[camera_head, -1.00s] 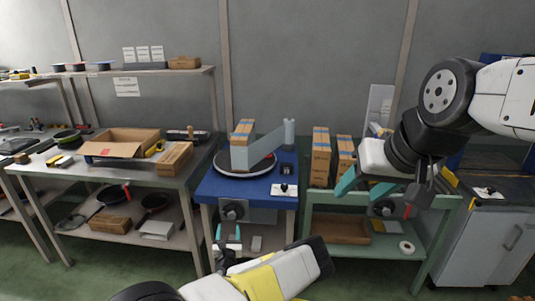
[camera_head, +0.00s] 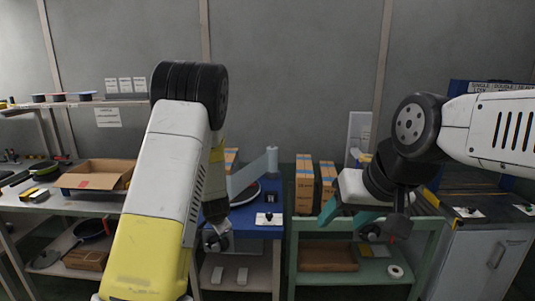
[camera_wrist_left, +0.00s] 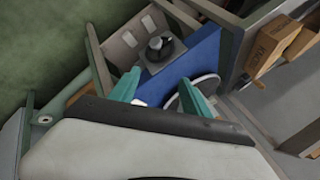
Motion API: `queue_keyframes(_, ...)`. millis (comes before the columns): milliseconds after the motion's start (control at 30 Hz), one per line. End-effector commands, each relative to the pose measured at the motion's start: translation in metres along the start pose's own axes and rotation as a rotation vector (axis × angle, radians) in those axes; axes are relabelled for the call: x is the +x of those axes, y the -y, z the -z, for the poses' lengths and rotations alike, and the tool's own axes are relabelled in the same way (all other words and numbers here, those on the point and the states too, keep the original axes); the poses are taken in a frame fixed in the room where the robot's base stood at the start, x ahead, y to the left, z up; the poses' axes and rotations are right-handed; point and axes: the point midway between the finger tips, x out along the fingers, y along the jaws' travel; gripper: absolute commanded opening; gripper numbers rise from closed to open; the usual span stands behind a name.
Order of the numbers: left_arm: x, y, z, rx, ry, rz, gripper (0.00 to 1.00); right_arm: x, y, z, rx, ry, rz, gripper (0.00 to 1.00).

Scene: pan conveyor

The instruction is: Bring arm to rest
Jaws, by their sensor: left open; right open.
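My right gripper (camera_head: 347,214) hangs at the right of the head view with its teal fingers apart and nothing between them. It is in front of the green workbench (camera_head: 431,228). My left arm rises large in the left middle of the head view, and its gripper is hidden there. In the left wrist view my left gripper (camera_wrist_left: 157,87) shows two spread teal fingers with nothing between them. Beyond them lies the blue bench top (camera_wrist_left: 190,62) with a black knob on a grey plate (camera_wrist_left: 163,50).
An open cardboard box (camera_head: 95,175) stands on the left table. Upright cartons (camera_head: 304,188) stand on the back of the green bench. A grey swing arm (camera_head: 250,174) is over the blue bench. A grey cabinet (camera_head: 490,255) stands at the right.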

Motion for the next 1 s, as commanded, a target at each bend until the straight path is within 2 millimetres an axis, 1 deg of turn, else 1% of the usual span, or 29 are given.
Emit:
queue_keyframes(33, -0.026, 0.006, 0.008, -0.08, -0.034, -0.035, 0.56, 0.0, 0.0, 0.0, 0.0, 0.0, 0.0, 0.56)
queue_keyframes(167, -0.086, 0.008, 0.021, -0.253, -0.094, -0.139, 0.56, 0.0, 0.0, 0.0, 0.0, 0.0, 0.0, 0.56)
queue_keyframes(200, -0.106, 0.008, 0.024, -0.3, -0.109, -0.171, 0.56, 0.0, 0.0, 0.0, 0.0, 0.0, 0.0, 0.56)
queue_keyframes(267, -0.136, 0.008, 0.026, -0.366, -0.129, -0.215, 0.56, 0.0, 0.0, 0.0, 0.0, 0.0, 0.0, 0.56)
queue_keyframes(300, -0.156, 0.008, 0.026, -0.406, -0.141, -0.241, 0.56, 0.0, 0.0, 0.0, 0.0, 0.0, 0.0, 0.56)
queue_keyframes(367, -0.186, 0.006, 0.025, -0.462, -0.155, -0.279, 0.56, 0.0, 0.0, 0.0, 0.0, 0.0, 0.0, 0.56)
queue_keyframes(400, -0.206, 0.005, 0.023, -0.496, -0.161, -0.304, 0.56, 0.0, 0.0, 0.0, 0.0, 0.0, 0.0, 0.56)
queue_keyframes(467, -0.235, 0.002, 0.018, -0.545, -0.167, -0.335, 0.56, 0.0, 0.0, 0.0, 0.0, 0.0, 0.0, 0.56)
queue_keyframes(500, -0.255, -0.001, 0.013, -0.574, -0.169, -0.352, 0.56, 0.0, 0.0, 0.0, 0.0, 0.0, 0.0, 0.56)
queue_keyframes(567, -0.283, -0.005, 0.005, -0.617, -0.168, -0.374, 0.56, 0.0, 0.0, 0.0, 0.0, 0.0, 0.0, 0.56)
queue_keyframes(600, -0.3, -0.009, -0.002, -0.642, -0.164, -0.386, 0.56, 0.0, 0.0, 0.0, 0.0, 0.0, 0.0, 0.56)
queue_keyframes(667, -0.326, -0.016, -0.013, -0.68, -0.154, -0.398, 0.56, 0.0, 0.0, 0.0, 0.0, 0.0, 0.0, 0.56)
queue_keyframes(700, -0.341, -0.021, -0.022, -0.705, -0.147, -0.402, 0.56, 0.0, 0.0, 0.0, 0.0, 0.0, 0.0, 0.56)
queue_keyframes(800, -0.373, -0.033, -0.044, -0.761, -0.12, -0.4, 0.56, 0.0, 0.0, 0.0, 0.0, 0.0, 0.0, 0.56)
queue_keyframes(900, -0.395, -0.045, -0.063, -0.808, -0.093, -0.388, 0.56, 0.0, 0.0, 0.0, 0.0, 0.0, 0.0, 0.56)
queue_keyframes(1000, -0.408, -0.053, -0.077, -0.841, -0.072, -0.375, 0.56, 0.0, 0.0, 0.0, 0.0, 0.0, 0.0, 0.56)
